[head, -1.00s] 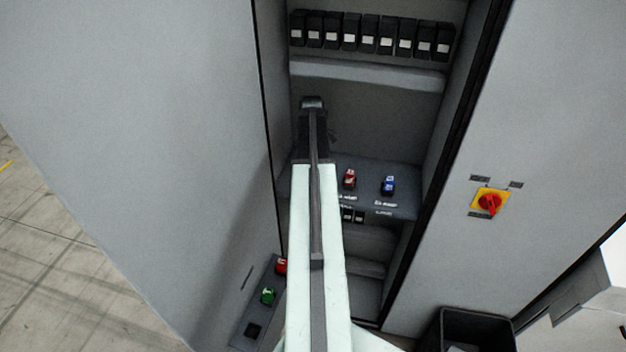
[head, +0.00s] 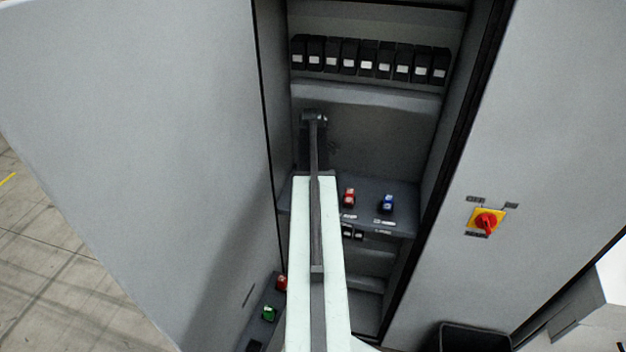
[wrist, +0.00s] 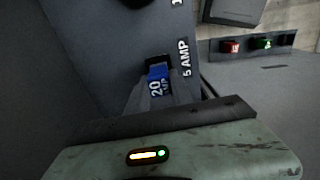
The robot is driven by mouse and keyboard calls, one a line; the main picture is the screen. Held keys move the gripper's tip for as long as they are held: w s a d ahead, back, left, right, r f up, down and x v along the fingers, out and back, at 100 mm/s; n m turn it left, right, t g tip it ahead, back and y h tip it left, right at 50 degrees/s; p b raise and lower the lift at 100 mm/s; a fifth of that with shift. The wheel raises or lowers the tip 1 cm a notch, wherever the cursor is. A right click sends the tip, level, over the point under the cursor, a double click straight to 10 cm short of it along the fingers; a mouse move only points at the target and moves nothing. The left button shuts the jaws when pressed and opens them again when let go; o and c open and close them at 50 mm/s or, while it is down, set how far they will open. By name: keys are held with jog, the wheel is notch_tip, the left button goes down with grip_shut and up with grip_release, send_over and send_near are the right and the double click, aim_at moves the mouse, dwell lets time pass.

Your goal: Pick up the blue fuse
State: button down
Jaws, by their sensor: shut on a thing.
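In the wrist view a blue fuse (wrist: 158,80) marked with a white 20 sits at a dark socket, between the grey fingers of my gripper (wrist: 157,97). My gripper is shut on it. A white "5 AMP" marking is on the dark panel just right of it; its start may be hidden. Another blue piece (head: 388,203) stands on the cabinet shelf (head: 405,222), clear of my arm, beside a red piece (head: 348,197).
A row of black modules (head: 365,62) lines the cabinet's upper shelf. A red (head: 281,283) and a green piece (head: 268,313) sit lower left, close to my arm. Cabinet walls bound both sides. A red-and-yellow switch (head: 487,221) is on the right panel; a dark bin (head: 470,338) stands below.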

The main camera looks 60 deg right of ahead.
jog(key=s+a+r, duration=0.1)
jog(key=s+a, duration=0.3)
jog(key=a, duration=1.1)
jog(key=shift+s+a+r, duration=0.2)
jog(key=shift+a, duration=0.05)
